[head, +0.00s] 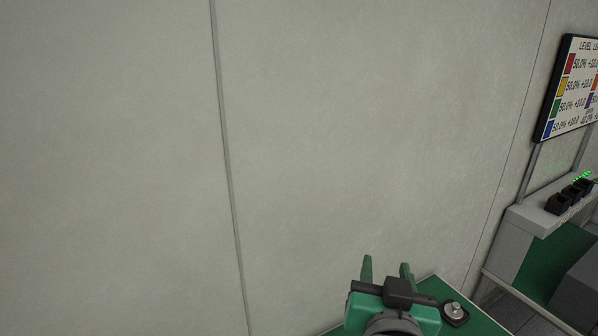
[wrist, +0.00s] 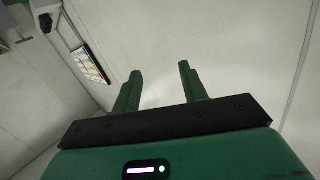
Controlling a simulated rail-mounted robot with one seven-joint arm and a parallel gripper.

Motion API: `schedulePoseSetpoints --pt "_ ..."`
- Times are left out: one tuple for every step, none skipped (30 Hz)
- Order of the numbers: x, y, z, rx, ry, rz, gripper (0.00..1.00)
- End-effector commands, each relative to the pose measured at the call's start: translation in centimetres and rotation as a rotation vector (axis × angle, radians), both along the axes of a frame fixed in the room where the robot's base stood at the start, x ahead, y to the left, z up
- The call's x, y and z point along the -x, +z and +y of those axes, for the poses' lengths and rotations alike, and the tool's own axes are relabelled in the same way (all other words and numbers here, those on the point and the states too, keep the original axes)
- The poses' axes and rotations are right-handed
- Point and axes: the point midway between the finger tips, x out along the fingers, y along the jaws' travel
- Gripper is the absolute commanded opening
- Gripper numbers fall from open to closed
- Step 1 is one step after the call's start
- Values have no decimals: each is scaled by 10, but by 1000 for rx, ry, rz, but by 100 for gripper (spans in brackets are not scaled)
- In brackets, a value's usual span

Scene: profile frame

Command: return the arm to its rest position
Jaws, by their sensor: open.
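My gripper (head: 386,270) shows at the bottom of the head view, with two green fingers pointing up and away. The fingers are apart and nothing is between them. In the wrist view my gripper (wrist: 160,88) is also open and empty, with only the pale wall behind the fingers. Part of my arm below it is cut off by the bottom edge of the head view.
A green-topped surface (head: 478,325) with a small round metal piece (head: 454,311) lies beside my gripper. At the right, a workstation (head: 527,222) holds black blocks (head: 570,197) under a sign board (head: 570,88). The pale wall (head: 370,120) fills the rest.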

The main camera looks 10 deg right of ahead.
Motion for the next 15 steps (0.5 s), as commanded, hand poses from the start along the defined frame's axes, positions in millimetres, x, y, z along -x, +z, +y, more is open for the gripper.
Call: schedulePoseSetpoints --pt "7 33 33 46 53 -89 43" --pt "13 52 51 72 82 -145 43" --pt "24 77 77 107 124 -219 43" --pt "33 96 95 130 152 -276 43" --pt "45 113 113 151 182 -334 43" --pt "62 135 136 177 219 -411 43" --pt "76 151 153 196 248 -470 43" --pt "92 167 170 211 277 -530 43" --pt "115 186 191 230 312 -610 43" --pt "135 199 205 242 338 -672 43" --pt "149 221 214 250 355 -717 43" --pt "141 263 209 244 346 -697 43" --pt "140 279 209 241 346 -694 43" --pt "140 293 209 238 347 -693 43" --pt "140 309 209 235 349 -693 43"
